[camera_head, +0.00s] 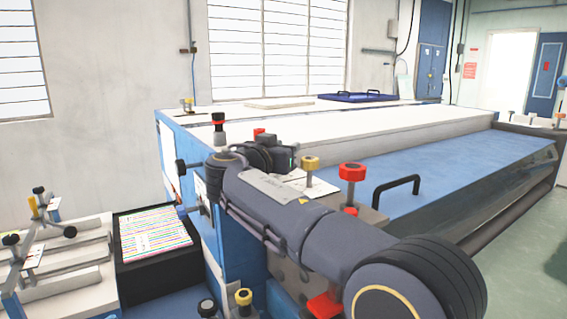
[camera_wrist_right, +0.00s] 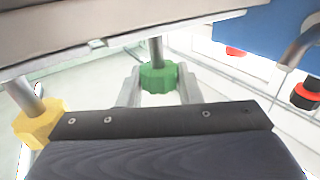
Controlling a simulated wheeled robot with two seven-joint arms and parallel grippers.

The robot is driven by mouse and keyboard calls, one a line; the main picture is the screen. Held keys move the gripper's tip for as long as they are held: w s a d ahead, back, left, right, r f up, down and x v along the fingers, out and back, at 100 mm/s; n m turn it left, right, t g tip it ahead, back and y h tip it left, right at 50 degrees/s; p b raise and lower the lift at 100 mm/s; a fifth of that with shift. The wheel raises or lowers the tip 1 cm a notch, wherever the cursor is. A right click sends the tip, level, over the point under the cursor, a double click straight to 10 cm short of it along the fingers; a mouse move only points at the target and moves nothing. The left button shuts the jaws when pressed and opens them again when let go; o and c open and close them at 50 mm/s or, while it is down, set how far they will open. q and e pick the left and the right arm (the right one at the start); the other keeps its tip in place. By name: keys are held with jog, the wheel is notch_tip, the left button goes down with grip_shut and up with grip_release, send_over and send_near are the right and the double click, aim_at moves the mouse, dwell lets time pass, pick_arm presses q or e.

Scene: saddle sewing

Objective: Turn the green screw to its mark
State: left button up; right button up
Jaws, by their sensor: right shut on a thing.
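The green screw (camera_wrist_right: 158,77) shows in the right wrist view, with a faceted green head on a grey shaft. My right gripper (camera_wrist_right: 160,84) has one grey finger on each side of the head and is shut on it. The screw's mark cannot be made out. In the head view my right arm reaches in from the lower right across the machine's front corner, and it hides the green screw and the fingertips. My left gripper is in neither view.
A yellow screw (camera_wrist_right: 38,122) stands left of the green one in the wrist view. In the head view, a yellow knob (camera_head: 310,163), a red knob (camera_head: 352,173) and a black handle (camera_head: 396,190) stand near my arm on the blue machine (camera_head: 460,172). A black box (camera_head: 160,276) stands left.

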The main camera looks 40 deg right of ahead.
dwell(0.4)
jog(key=o, duration=1)
jog(key=shift+c, duration=0.2)
jog(key=b+v, duration=0.2)
jog(key=v, duration=0.6)
jog(key=shift+d, duration=0.1)
